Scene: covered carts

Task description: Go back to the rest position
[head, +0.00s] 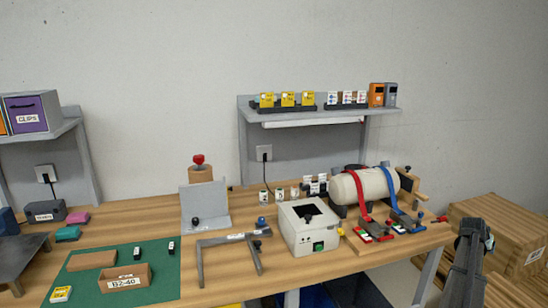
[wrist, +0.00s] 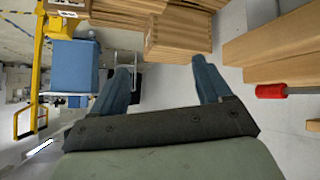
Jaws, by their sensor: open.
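My gripper (wrist: 161,66) shows in the wrist view with its two blue-grey fingers spread wide apart. Nothing is between the fingers. Beyond them are pale floor and stacked wooden crates (wrist: 178,36), apart from the fingers. In the head view my dark arm (head: 470,255) stands at the lower right, beyond the right end of the workbench (head: 395,252). It is clear of the things on the bench. The fingertips cannot be made out clearly there.
The bench carries a white box (head: 308,232), a strapped cylinder (head: 362,188), a grey bracket (head: 205,208) and a green mat (head: 105,258). Wooden crates (head: 500,222) stand at the right near my arm. A blue bin (wrist: 72,68) and yellow frame (wrist: 38,60) are left in the wrist view.

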